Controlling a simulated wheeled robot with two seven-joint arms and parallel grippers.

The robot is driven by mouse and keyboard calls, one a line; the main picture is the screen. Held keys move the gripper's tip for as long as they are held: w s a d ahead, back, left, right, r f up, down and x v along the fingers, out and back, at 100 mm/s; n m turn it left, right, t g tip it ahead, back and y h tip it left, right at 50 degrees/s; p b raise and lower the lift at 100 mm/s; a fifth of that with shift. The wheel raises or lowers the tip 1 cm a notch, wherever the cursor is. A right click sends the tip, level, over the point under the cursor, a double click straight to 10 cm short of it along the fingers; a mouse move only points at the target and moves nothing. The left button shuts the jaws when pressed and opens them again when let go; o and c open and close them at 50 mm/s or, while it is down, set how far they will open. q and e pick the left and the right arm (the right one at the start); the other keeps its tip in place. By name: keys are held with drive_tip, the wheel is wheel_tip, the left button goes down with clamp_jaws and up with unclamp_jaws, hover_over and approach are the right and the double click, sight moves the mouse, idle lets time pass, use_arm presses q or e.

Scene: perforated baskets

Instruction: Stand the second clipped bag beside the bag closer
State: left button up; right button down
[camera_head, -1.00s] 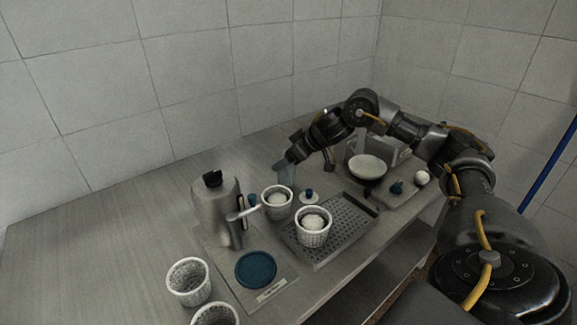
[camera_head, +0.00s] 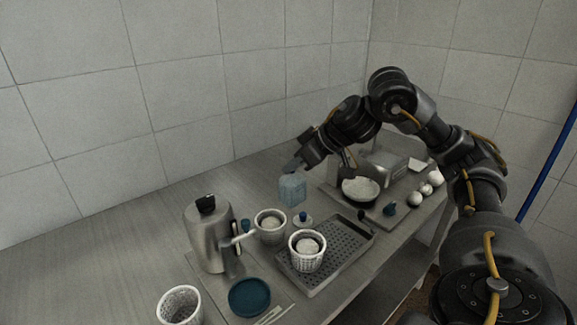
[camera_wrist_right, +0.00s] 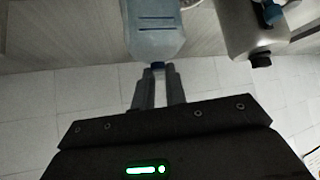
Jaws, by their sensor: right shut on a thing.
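My right gripper (camera_head: 294,167) is shut on the top of a pale blue translucent bag (camera_head: 292,191). The bag hangs below the fingers, above the back of the worktop. In the right wrist view the right gripper (camera_wrist_right: 158,75) pinches the small blue neck or clip of the bag (camera_wrist_right: 155,35). A grey boxy device (camera_head: 385,165) at the back right may be the bag closer, but I cannot tell for sure. It is partly hidden by my arm and a bowl. I cannot make out another clipped bag. My left gripper is not in view.
A steel jug (camera_head: 208,240) stands left of two white baskets (camera_head: 270,237) holding white rounds, one on a perforated tray (camera_head: 345,245). A white-filled bowl (camera_head: 360,188) and white balls (camera_head: 414,199) are at right. The worktop's left part (camera_head: 90,240) is clear.

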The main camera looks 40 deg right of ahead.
drive_tip(key=shift+s+a+r+p, duration=0.15)
drive_tip(key=shift+s+a+r, duration=0.15)
drive_tip(key=shift+s, duration=0.3)
drive_tip(key=shift+s+a+r+p, duration=0.15)
drive_tip(key=shift+s+a, duration=0.2)
drive_tip(key=shift+s, duration=0.25)
drive_tip(key=shift+s+a+r+p, duration=0.15)
drive_tip(key=shift+s+a+r, duration=0.15)
drive_tip(key=shift+s, duration=0.3)
